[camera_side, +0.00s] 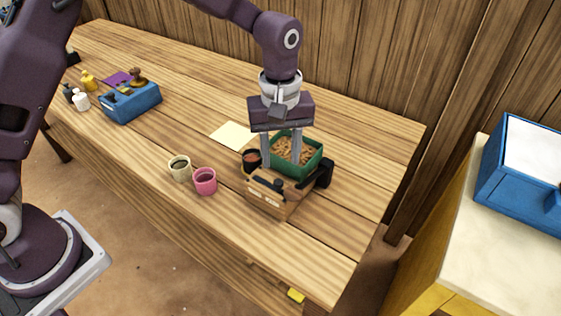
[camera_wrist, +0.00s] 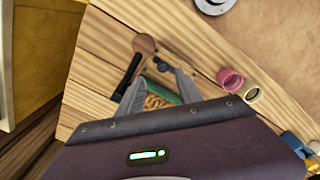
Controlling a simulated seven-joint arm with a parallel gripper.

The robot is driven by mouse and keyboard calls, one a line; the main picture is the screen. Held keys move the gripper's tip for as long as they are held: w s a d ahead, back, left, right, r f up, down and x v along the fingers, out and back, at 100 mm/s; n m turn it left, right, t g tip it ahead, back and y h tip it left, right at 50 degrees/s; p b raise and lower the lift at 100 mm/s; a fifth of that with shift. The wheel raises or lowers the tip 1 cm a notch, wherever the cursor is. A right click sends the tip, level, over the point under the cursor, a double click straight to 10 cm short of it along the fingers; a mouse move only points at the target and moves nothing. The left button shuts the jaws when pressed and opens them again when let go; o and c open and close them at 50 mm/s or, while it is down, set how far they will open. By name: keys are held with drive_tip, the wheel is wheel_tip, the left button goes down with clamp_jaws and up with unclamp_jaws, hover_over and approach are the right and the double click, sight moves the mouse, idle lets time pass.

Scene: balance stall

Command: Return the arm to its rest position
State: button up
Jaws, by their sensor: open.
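My gripper (camera_side: 281,160) points straight down over the right part of the wooden table (camera_side: 345,215). Its two fingers are spread apart, with nothing seen held between them. Behind and partly between the fingers is a green bin (camera_side: 313,163) of brown pieces. In front of it is a wooden box (camera_side: 268,200) with pale labels and black parts. In the wrist view my gripper (camera_wrist: 160,90) shows both fingers apart, with the green bin (camera_wrist: 170,99) partly hidden beyond the gripper body. Whether a finger touches the bin or box, I cannot tell.
A cream mug (camera_side: 180,168) and a pink mug (camera_side: 205,181) stand left of the box. A pale sheet (camera_side: 233,135) lies behind. A blue device (camera_side: 130,103) and small bottles (camera_side: 81,100) are far left.

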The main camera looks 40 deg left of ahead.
drive_tip(key=s+a+r+m+t, duration=0.1)
drive_tip(key=s+a+r+m, duration=0.1)
drive_tip(key=s+a+r, duration=0.35)
drive_tip(key=s+a+r+m+t, duration=0.1)
drive_tip(key=s+a+r, duration=0.15)
drive_tip(key=r, duration=0.65)
drive_tip(key=s+a+r+m+t, duration=0.1)
drive_tip(key=s+a+m, duration=0.1)
drive_tip(key=s, duration=0.7)
drive_tip(key=s+a+m+t, duration=0.2)
drive_tip(key=s+a+m, duration=0.1)
drive_tip(key=s, duration=0.6)
drive_tip(key=shift+a+r+m+t, duration=0.3)
drive_tip(key=shift+r+m, duration=0.1)
drive_tip(key=shift+m, duration=0.1)
